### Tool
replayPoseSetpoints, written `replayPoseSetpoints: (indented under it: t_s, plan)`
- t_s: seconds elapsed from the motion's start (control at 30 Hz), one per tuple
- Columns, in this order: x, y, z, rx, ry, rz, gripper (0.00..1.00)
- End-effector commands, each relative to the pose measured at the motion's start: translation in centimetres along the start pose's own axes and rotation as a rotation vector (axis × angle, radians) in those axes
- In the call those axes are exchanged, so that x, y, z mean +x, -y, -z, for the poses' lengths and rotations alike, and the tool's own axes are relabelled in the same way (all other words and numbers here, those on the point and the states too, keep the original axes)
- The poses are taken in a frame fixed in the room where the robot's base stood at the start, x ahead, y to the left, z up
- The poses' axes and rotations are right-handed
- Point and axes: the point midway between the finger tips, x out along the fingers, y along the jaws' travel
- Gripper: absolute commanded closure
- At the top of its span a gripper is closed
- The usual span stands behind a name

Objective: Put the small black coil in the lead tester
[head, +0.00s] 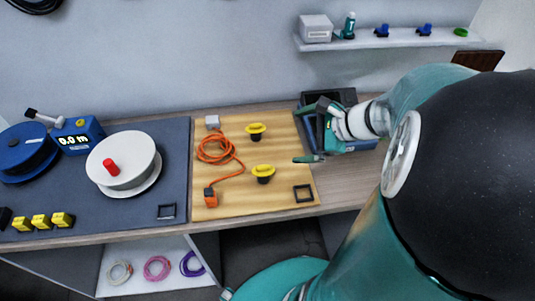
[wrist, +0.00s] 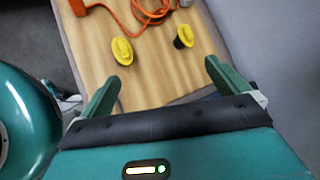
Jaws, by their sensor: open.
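My gripper (head: 312,133) is open and empty above the right end of the bench, beside the wooden board. The wrist view shows its two green fingers (wrist: 161,73) spread wide with only the board beyond them. A dark box with teal parts (head: 338,138) stands behind my gripper and is partly hidden by it; I cannot tell whether it is the lead tester. A black coil (head: 36,4) shows at the top left on the wall, cut by the picture edge. I cannot tell whether it is the small black coil; no other black coil is clear.
The wooden board (head: 235,160) carries an orange cable (head: 215,150) and two yellow-topped black posts (head: 263,172). On the grey mat (head: 178,150) stand a white reel (head: 122,160) and a blue meter (head: 78,137) reading 0.0 m. Coloured coils (head: 157,268) lie on the lower shelf.

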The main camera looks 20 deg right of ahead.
Motion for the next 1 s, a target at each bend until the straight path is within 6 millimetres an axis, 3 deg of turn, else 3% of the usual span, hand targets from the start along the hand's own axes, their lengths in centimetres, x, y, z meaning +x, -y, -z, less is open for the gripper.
replayPoseSetpoints:
  t_s: [0.03, 0.2, 0.33, 0.5, 0.7, 1.0]
  plan:
    - [0.6, -1.3, -2.7, -0.173, -0.019, -0.076, 0.0]
    - [0.8, -5.7, -8.4, -0.765, -0.099, -0.306, 0.0]
    - [-0.3, -8.1, -11.4, -1.224, -0.166, -0.432, 0.0]
    - [-2.3, -9.4, -14.1, -1.733, -0.26, -0.522, 0.0]
    - [-3.5, -9.5, -15.2, -1.977, -0.324, -0.551, 0.0]
    - [-3.5, -9.4, -15.2, -1.981, -0.327, -0.555, 0.0]
